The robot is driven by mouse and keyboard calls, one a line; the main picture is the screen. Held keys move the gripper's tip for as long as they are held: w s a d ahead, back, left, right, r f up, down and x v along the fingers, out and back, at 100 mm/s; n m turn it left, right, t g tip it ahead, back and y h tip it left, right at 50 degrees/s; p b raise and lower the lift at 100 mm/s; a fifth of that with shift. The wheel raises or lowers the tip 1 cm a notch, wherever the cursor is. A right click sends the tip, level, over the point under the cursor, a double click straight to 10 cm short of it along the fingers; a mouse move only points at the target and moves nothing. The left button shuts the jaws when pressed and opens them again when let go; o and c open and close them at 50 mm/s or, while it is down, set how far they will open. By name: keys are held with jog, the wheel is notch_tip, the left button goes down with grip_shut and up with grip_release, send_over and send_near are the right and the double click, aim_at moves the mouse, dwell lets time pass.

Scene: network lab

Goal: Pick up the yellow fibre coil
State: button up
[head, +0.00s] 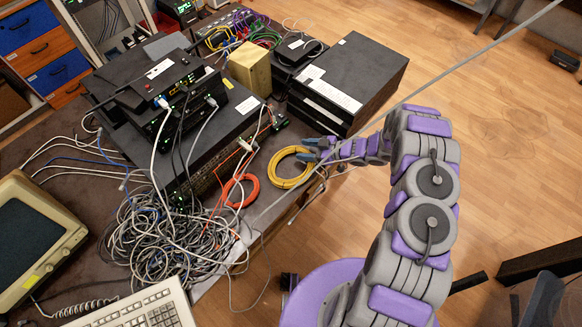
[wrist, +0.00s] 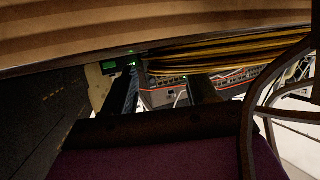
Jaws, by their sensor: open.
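The yellow fibre coil (head: 272,169) lies flat as a ring near the table's right edge in the head view. My gripper (head: 308,149) is at the coil's upper right side, low over the table. In the wrist view the coil (wrist: 225,56) shows as a band of yellow strands across the upper middle and right. In that view my gripper's two dark fingers (wrist: 163,82) stand apart with nothing clearly between them. Their tips point towards the coil, close to its strands. I cannot tell whether they touch it.
An orange coil (head: 237,206) lies left of the yellow one, beside a tangle of grey cables (head: 155,245). A large black box (head: 350,75) stands behind my gripper. Stacked network devices (head: 175,100) stand to the left. A thin grey cable (head: 450,71) crosses the head view. Open floor lies right.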

jog(key=shift+x, duration=1.1)
jog(key=shift+a, duration=0.1)
jog(key=shift+c, duration=2.3)
jog(key=shift+d, duration=0.25)
jog(key=c, duration=0.6)
